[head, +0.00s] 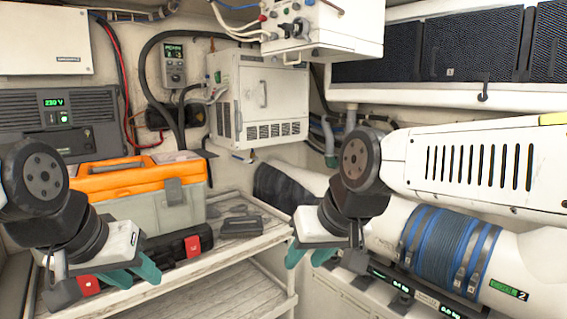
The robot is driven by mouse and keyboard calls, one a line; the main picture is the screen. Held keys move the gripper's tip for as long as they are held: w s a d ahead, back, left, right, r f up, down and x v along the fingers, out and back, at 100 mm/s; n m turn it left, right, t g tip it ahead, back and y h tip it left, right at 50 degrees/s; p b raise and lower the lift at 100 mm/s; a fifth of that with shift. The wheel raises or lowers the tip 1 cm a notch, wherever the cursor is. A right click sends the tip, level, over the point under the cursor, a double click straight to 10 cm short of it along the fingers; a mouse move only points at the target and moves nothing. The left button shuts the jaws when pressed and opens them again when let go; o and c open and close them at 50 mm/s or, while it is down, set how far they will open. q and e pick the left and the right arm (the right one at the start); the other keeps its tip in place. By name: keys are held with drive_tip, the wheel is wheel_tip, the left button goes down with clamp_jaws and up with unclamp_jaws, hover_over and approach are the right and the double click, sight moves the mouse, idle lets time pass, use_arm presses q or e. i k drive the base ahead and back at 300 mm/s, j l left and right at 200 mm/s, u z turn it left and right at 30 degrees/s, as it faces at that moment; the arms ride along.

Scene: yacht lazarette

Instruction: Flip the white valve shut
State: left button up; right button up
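I cannot make out a white valve for certain in the head view. A white box with knobs and red and blue fittings (322,28) hangs at the top centre. Grey-green pipes (330,138) run down the wall below it, partly hidden behind my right arm. My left gripper (132,272) is at the lower left, in front of the shelf, its teal fingers apart with nothing visible between them. My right gripper (309,256) is at lower centre, right of the shelf, its teal fingers apart and empty.
An orange and grey toolbox (140,180) stands on the wooden shelf (225,254), with a black and red case (180,248) before it. A white cabinet (265,98) is on the back wall. A large white cylinder with blue wrapping (445,248) lies at right.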

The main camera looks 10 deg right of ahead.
sight(255, 158)
drive_tip(key=z, duration=0.2)
drive_tip(key=i+j+z, duration=0.15)
drive_tip(key=i+z, duration=0.15)
drive_tip(key=i, duration=0.15)
drive_tip(key=i+j+z, duration=0.3)
drive_tip(key=i, duration=0.15)
